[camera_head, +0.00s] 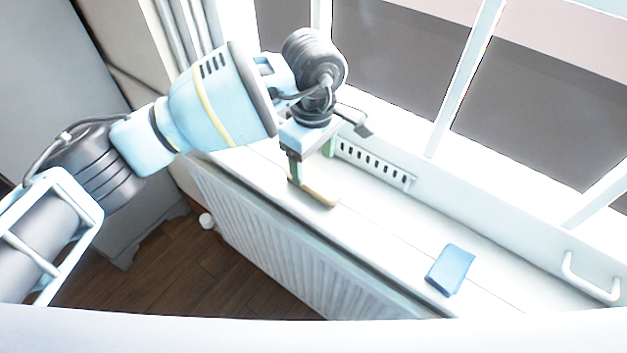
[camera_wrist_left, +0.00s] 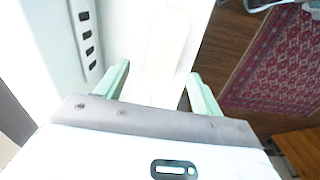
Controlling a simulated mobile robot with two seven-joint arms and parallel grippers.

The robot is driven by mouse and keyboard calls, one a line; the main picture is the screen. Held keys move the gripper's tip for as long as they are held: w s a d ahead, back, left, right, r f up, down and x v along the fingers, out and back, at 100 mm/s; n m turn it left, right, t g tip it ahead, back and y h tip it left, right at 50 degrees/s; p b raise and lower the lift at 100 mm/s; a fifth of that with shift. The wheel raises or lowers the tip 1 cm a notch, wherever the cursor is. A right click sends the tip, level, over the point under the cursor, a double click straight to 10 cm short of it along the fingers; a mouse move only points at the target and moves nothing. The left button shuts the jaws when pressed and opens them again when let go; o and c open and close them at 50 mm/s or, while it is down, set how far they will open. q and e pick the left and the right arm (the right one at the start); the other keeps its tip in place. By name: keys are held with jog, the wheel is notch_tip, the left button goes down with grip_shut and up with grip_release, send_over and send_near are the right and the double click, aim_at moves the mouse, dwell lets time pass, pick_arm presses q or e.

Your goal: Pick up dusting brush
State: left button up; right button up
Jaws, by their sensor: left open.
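The dusting brush (camera_head: 318,194) shows as a tan, narrow piece lying on the white windowsill, partly hidden by my left gripper. In the left wrist view the brush (camera_wrist_left: 167,45) is a pale, washed-out long shape, hard to tell from the bright sill. My left gripper (camera_head: 312,160) points down over the brush's near end. Its two green fingers are apart, and in the wrist view the gripper (camera_wrist_left: 158,85) has the brush's line running between them. I cannot tell whether the fingers touch it. My right gripper is not in view.
A blue block (camera_head: 451,269) lies on the windowsill (camera_head: 385,235) to the right. A slotted vent (camera_head: 375,163) and window frame stand behind. A white radiator (camera_head: 290,255) is below the sill. A red patterned rug (camera_wrist_left: 275,65) lies on the wooden floor.

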aim_at(313, 178)
pick_arm(q)
jog(key=shift+f, duration=0.2)
jog(key=f, duration=0.4)
jog(key=shift+s+f+p, duration=0.1)
jog(key=shift+s+p, duration=0.1)
jog(key=shift+p, duration=0.15)
jog(key=shift+f, duration=0.2)
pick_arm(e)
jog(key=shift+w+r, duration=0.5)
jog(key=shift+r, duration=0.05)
pick_arm(q)
jog(key=shift+c, duration=0.2)
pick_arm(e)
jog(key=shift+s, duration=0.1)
pick_arm(q)
jog(key=c, duration=1.2)
jog(key=shift+o, duration=0.2)
